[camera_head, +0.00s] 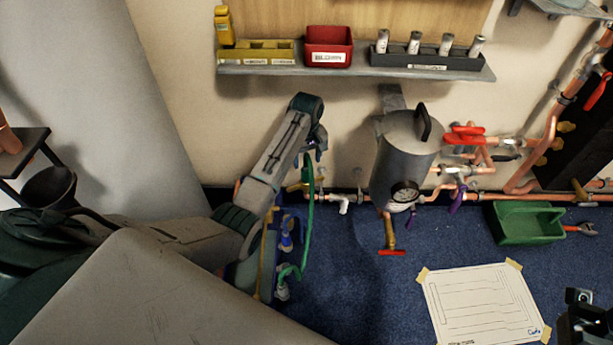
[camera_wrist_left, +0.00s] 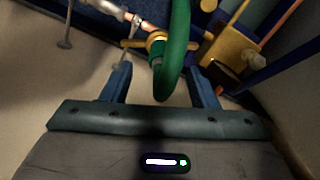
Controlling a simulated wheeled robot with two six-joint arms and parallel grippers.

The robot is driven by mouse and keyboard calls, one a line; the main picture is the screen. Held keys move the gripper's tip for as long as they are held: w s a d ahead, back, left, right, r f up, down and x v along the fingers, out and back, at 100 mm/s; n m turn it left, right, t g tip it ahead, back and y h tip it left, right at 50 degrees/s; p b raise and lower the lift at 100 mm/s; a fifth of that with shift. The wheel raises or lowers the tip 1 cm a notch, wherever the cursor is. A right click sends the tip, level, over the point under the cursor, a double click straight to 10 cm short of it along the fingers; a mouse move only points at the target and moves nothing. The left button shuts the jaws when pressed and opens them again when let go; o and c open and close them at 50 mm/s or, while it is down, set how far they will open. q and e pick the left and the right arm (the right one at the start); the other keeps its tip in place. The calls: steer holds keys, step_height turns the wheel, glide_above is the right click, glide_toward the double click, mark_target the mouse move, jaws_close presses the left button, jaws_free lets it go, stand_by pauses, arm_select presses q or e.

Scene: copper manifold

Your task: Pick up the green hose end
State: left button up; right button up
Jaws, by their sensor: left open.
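The green hose (camera_head: 308,225) hangs in a long curve beside the wall pipe, left of the steel tank in the head view. In the left wrist view the hose (camera_wrist_left: 178,55) bends in a U, with one end (camera_wrist_left: 157,62) at a brass fitting with yellow handles (camera_wrist_left: 155,42). My left gripper (camera_wrist_left: 160,72) is open, with its two blue fingers on either side of the hose bend and gaps visible at both sides. In the head view my left gripper (camera_head: 320,150) is small and points down near the hose top.
A steel tank with a gauge (camera_head: 405,165) stands right of my left arm. Copper pipes (camera_head: 460,197) run along the wall. A shelf (camera_head: 350,72) with trays is above. A green bin (camera_head: 525,222) and taped paper (camera_head: 483,303) lie on the blue floor covering. Blue and yellow parts (camera_wrist_left: 232,58) crowd the hose's right.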

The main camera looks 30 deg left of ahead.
mark_target(306, 166)
arm_select(q)
steer(key=f+b, duration=0.1)
steer(key=f, duration=0.1)
steer(key=f+b, duration=0.1)
steer(key=f, duration=0.2)
steer(key=f+b, duration=0.1)
steer(key=f, duration=0.1)
steer(key=shift+w+a+f, duration=0.25)
steer(key=shift+a, duration=0.1)
steer(key=shift+r, duration=0.1)
steer(key=c, duration=1.1)
